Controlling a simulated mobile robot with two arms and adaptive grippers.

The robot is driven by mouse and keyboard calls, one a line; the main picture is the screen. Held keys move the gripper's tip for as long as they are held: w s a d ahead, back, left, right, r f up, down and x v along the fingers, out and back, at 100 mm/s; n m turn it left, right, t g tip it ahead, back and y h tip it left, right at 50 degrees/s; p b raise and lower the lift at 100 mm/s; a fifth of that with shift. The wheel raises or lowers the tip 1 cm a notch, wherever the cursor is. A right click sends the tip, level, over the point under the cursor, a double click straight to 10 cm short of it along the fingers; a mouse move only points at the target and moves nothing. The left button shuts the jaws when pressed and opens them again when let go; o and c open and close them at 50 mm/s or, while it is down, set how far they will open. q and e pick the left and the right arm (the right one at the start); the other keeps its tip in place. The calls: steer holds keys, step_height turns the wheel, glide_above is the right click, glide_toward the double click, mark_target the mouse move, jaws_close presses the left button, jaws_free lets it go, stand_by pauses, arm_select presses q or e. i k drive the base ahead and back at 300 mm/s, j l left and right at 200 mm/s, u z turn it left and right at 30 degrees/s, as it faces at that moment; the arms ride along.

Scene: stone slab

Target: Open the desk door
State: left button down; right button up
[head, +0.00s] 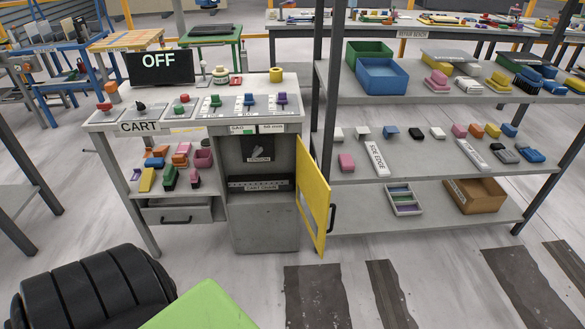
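The desk (204,113) stands left of centre with a grey cabinet (264,228) under its right end. The yellow desk door (313,190) is at the cabinet's right side. It stands swung open, outward from the front, so the inside of the cabinet shows. A black handle (332,217) is on the door's outer edge. Inside, a dark panel (258,149) with a small label is above a ledge with a slotted strip (261,185). Neither gripper is in view, and nothing is seen touching the door.
A drawer (178,214) and a shelf of coloured blocks are left of the cabinet. A grey shelf rack (420,211) with bins and blocks stands close to the door's right. Dark floor strips (318,297) lie in front. The floor before the cabinet looks clear.

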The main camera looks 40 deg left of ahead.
mark_target(316, 191)
steer(key=i+l+u, duration=0.15)
steer(key=u, duration=0.25)
steer(key=i+l+u, duration=0.2)
steer(key=u, duration=0.2)
steer(key=i+l+u, duration=0.2)
steer(key=u, duration=0.2)
steer(key=i+l+u, duration=0.1)
steer(key=l+u, duration=0.7)
steer(key=i+j, duration=0.05)
steer(key=j, duration=0.05)
